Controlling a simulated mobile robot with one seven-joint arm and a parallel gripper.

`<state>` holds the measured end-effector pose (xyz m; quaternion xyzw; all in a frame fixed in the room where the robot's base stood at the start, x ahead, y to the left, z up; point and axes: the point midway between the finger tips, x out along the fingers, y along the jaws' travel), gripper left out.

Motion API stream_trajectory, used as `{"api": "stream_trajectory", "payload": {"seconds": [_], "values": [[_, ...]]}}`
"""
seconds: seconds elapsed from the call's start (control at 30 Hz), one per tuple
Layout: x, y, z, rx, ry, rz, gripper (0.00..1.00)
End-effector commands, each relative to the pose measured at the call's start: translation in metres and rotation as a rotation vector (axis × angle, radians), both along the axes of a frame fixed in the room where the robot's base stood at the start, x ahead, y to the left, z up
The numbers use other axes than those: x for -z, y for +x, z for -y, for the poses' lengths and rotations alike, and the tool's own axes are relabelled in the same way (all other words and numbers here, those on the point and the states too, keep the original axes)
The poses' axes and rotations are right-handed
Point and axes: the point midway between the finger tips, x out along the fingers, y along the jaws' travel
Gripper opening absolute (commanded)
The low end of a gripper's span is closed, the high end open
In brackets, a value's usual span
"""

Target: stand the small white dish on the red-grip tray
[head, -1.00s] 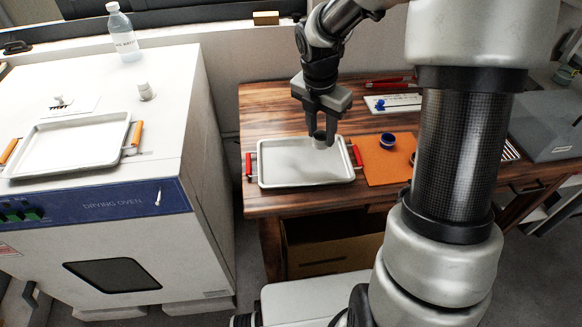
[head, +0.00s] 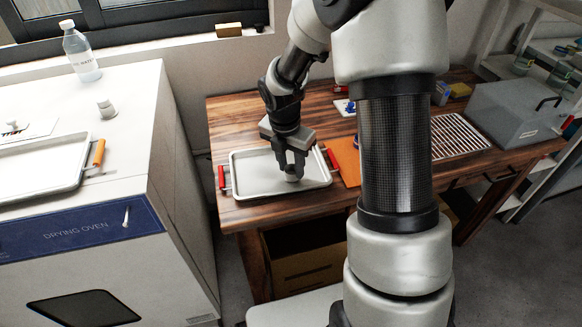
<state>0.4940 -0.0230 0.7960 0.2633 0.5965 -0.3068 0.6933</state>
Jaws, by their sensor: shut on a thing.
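The red-grip tray (head: 250,182) is a white rectangular tray with a red handle at each end. It lies on the wooden table. My gripper (head: 291,172) points down over the right part of this tray. It is shut on the small white dish (head: 291,178), which is partly hidden between the fingers. The dish is low, at or just above the tray floor; I cannot tell whether it touches.
An orange mat (head: 345,160), a wire rack (head: 458,135) and a grey box (head: 515,110) are on the table's right.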

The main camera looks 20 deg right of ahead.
Motion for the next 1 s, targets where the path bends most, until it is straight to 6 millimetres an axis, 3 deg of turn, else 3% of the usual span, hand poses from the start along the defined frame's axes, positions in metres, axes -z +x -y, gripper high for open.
{"api": "stream_trajectory", "payload": {"seconds": [0.27, 0.3, 0.4, 0.77, 1.0], "values": [[0.003, 0.000, 0.000, 0.001, 0.000, 0.000, 0.11], [0.002, 0.000, 0.000, 0.001, 0.000, 0.000, 0.38], [0.002, 0.000, 0.000, 0.001, 0.000, 0.000, 0.51], [-0.005, 0.001, 0.000, 0.000, 0.000, 0.003, 0.51], [-0.049, -0.003, -0.005, 0.001, 0.001, 0.005, 0.51]]}}
